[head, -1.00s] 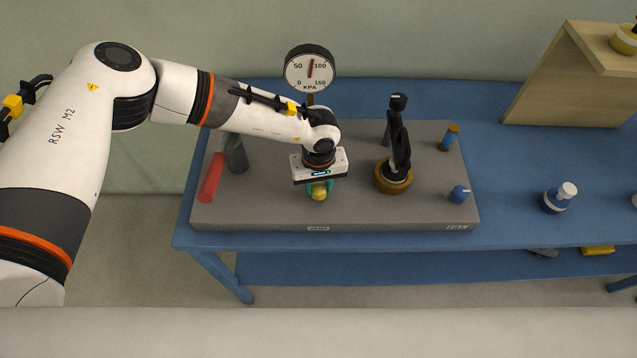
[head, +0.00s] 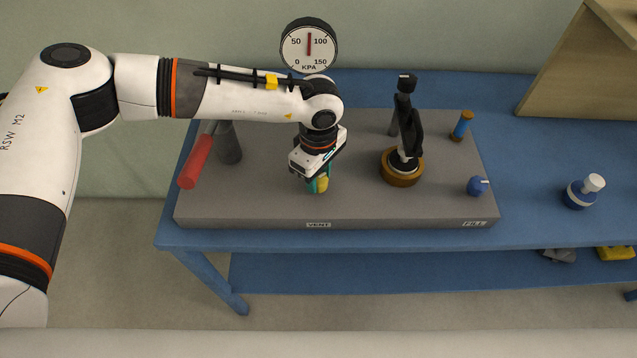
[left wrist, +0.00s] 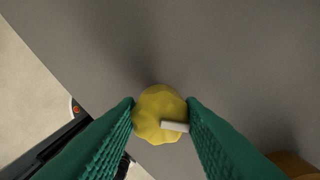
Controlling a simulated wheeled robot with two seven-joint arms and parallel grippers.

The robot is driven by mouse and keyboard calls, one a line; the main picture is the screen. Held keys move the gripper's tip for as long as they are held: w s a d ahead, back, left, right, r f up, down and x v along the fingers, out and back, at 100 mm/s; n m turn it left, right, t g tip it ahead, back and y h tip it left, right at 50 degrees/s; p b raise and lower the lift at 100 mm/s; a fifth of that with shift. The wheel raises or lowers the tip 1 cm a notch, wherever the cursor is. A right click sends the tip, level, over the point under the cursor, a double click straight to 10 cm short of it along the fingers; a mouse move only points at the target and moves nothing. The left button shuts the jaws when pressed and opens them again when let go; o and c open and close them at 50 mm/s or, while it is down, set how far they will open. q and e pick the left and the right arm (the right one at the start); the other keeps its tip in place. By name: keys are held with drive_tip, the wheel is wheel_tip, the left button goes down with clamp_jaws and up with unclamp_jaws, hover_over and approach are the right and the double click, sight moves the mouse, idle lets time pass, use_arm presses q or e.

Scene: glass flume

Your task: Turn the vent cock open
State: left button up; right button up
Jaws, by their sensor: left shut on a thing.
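The vent cock is a round, lobed yellow knob (head: 322,184) behind the VENT label (head: 318,225) on the grey bench plate. In the left wrist view the yellow knob (left wrist: 158,104) has a white pointer bar (left wrist: 175,126) pointing right. My left gripper (head: 318,184) reaches down from above, with green fingers on both sides of the knob, shut on it. The fingers partly hide the knob in the head view. The pressure gauge (head: 309,46) behind has a red needle close to upright, between 50 and 100 kPa. My right gripper is not in view.
A black-handled pump on a wooden round base (head: 402,170) stands right of my gripper. A blue knob (head: 477,186) sits near the FILL label. A red-handled lever (head: 196,160) lies at left. A blue-and-white bottle (head: 584,192) stands on the blue table.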

sight(318, 178)
use_arm(q)
drive_tip(key=n+b, duration=0.6)
drive_tip(key=b, duration=0.1)
drive_tip(key=shift+f, duration=0.2)
drive_tip(key=n+b, duration=0.2)
drive_tip(key=b, duration=0.1)
drive_tip(key=shift+r+n, duration=0.15)
drive_tip(key=shift+n, duration=0.25)
drive_tip(key=shift+r+n+b, duration=0.1)
drive_tip(key=shift+n+b, duration=0.25)
drive_tip(key=shift+n, duration=0.05)
drive_tip(key=o, duration=1)
wheel_tip(318, 178, up, 12)
drive_tip(key=shift+r+b, duration=0.1)
drive_tip(key=shift+b, duration=0.4)
